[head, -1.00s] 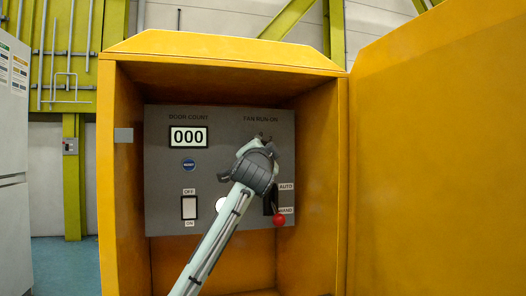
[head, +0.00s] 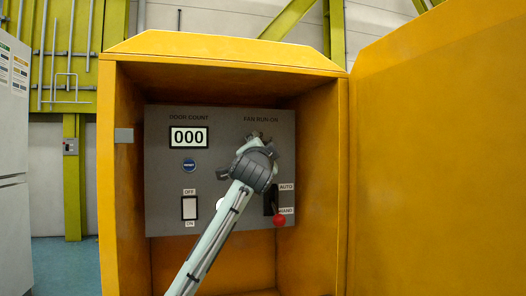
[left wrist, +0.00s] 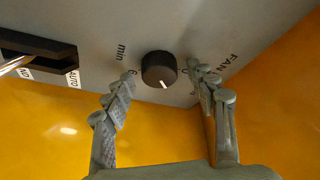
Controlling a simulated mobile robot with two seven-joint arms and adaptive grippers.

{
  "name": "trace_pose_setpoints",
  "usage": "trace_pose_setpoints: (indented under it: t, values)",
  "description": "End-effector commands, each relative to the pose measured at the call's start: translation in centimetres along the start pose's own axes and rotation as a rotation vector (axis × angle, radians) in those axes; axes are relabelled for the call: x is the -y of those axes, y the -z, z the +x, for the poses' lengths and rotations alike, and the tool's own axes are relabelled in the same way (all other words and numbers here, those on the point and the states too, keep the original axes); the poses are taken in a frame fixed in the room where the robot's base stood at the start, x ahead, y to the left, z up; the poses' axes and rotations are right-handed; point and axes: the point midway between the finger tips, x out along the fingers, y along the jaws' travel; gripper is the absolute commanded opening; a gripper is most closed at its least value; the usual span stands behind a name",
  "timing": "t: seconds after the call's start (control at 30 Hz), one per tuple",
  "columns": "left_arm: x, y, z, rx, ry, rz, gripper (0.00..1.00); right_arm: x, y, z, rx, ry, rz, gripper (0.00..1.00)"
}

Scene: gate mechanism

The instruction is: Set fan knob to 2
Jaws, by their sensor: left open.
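The fan knob (left wrist: 158,69) is a dark round knob with a white pointer line, on the grey panel (head: 165,222) under the FAN RUN-ON label. In the left wrist view its pointer faces down and slightly right. Most of its scale is hidden; "min" and part of a number show at its left. My left gripper (left wrist: 162,72) is open, with one finger on each side of the knob and visible gaps between. In the head view my left gripper (head: 257,143) covers the knob. My right gripper is in neither view.
A yellow cabinet (head: 118,215) encloses the panel, and its yellow door (head: 440,160) stands open at right. The panel carries a 000 counter (head: 188,137), a blue button (head: 189,165), an OFF/ON switch (head: 189,208) and a red-tipped AUTO/HAND lever (head: 279,221) just below the gripper.

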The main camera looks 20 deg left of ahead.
Motion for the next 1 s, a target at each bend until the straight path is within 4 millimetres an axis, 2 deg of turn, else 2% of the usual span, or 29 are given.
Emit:
trace_pose_setpoints:
  t: [0.17, 0.27, 0.5, 0.7, 0.83, 1.0]
  values:
    - [0.0, 0.0, -0.5, -0.001, 0.000, 0.000, 0.57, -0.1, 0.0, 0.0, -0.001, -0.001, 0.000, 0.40]
    - [0.0, 0.1, -1.8, -0.003, 0.001, -0.001, 0.57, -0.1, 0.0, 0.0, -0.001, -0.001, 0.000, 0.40]
    - [0.0, 0.0, -6.9, -0.002, 0.001, 0.000, 0.57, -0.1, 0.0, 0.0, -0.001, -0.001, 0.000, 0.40]
    - [0.0, 0.0, -10.4, -0.002, 0.000, -0.001, 0.57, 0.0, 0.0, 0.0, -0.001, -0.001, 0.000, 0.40]
    - [0.0, 0.0, -11.6, -0.001, 0.000, 0.000, 0.57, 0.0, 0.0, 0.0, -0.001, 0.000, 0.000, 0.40]
    - [0.0, 0.0, -12.1, 0.000, 0.000, 0.000, 0.57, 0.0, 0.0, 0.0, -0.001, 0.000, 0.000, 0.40]
